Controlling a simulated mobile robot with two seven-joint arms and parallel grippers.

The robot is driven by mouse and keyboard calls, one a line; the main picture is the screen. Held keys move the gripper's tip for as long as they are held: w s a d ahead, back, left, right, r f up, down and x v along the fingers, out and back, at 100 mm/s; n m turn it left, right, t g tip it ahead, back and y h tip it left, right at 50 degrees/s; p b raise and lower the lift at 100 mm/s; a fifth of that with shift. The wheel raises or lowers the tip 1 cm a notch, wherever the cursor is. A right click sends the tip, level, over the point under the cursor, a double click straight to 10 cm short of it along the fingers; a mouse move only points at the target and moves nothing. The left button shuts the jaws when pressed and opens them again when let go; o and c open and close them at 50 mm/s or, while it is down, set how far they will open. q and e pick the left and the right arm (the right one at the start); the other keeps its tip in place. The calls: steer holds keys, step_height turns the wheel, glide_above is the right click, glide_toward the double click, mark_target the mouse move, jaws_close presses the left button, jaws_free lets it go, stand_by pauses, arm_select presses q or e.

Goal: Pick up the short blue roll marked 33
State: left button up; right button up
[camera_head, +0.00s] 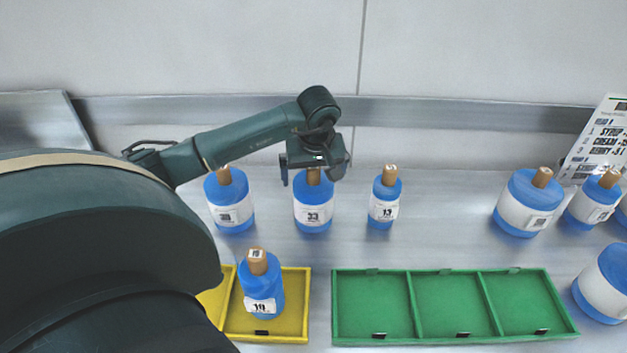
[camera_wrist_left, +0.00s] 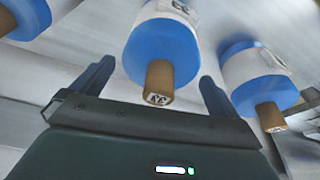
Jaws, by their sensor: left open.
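The short blue roll marked 33 (camera_head: 313,207) stands upright at the back of the steel table, with a white label band and a brown core on top. My left gripper (camera_head: 316,172) is right above it, open, and hides part of the core. In the left wrist view the roll (camera_wrist_left: 161,48) shows between the two spread fingers of the gripper (camera_wrist_left: 155,88), its core end marked 33 pointing toward the gripper. The fingers appear apart from the roll. My right gripper is not in view.
A blue roll (camera_head: 230,203) stands to the left and a narrower roll marked 13 (camera_head: 384,199) to the right. A roll marked 19 (camera_head: 262,290) stands in the yellow tray (camera_head: 297,312). The green tray (camera_head: 445,304) is empty. More rolls (camera_head: 528,205) and a sign (camera_head: 598,140) are at right.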

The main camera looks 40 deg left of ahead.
arm_select(q)
steer(key=shift+x, duration=1.05)
steer(key=c, duration=1.8)
steer(key=shift+r, duration=0.1)
steer(key=shift+c, duration=0.7)
steer(key=shift+r, duration=0.1)
